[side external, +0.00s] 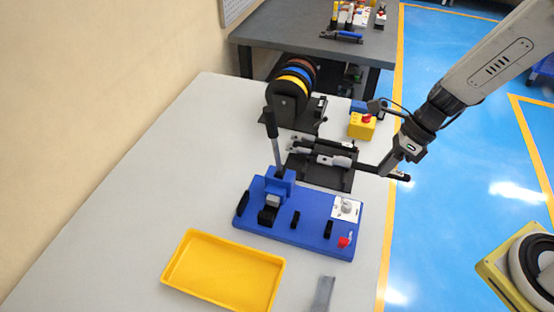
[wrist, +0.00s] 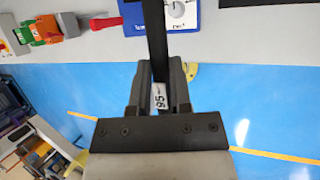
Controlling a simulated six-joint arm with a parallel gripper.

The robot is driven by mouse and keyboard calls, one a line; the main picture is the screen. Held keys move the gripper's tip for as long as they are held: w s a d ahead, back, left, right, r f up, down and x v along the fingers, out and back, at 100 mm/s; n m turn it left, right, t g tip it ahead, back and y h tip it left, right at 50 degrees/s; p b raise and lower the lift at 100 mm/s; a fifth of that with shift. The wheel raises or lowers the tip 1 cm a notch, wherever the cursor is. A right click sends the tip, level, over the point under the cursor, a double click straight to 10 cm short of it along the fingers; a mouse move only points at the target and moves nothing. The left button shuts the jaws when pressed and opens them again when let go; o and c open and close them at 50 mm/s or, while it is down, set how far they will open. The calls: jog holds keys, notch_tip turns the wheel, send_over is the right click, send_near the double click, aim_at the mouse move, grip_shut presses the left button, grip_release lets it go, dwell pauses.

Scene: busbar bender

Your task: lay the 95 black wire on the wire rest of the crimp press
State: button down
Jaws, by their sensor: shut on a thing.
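The 95 black wire (wrist: 157,40) is between the fingers of my gripper (wrist: 159,88), and its white "95" label (wrist: 159,97) shows there. In the side view my gripper (side external: 391,164) is shut on the wire at the table's right edge, beyond the press, with the wire's dark end (side external: 403,177) sticking out to the right. The crimp press (side external: 274,195) stands on a blue base (side external: 310,235) with an upright black lever. Small black supports (side external: 295,219) (side external: 328,229) rise from the base; I take these for the wire rest. They look empty.
A black rack (side external: 325,174) with light-ended pieces lies behind the press, below or beside the wire. A yellow emergency-stop box (side external: 362,125), cable reels (side external: 290,90), a yellow tray (side external: 225,270) and a grey strip (side external: 323,294) surround it.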

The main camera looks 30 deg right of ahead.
notch_tip(320, 180, up, 4)
jog(key=shift+r, duration=0.1)
jog(key=shift+w+a+r, duration=0.1)
jog(key=shift+a, duration=0.2)
jog(key=w+a, duration=0.3)
jog(key=a, duration=1.2)
send_over(298, 226)
jog(key=d, duration=0.2)
notch_tip(298, 226, down, 8)
jog(key=shift+s+d+f, duration=0.15)
jog(key=shift+d+f, duration=0.05)
jog(key=shift+f, duration=0.4)
jog(key=shift+f, duration=0.15)
jog(key=shift+f, duration=3.3)
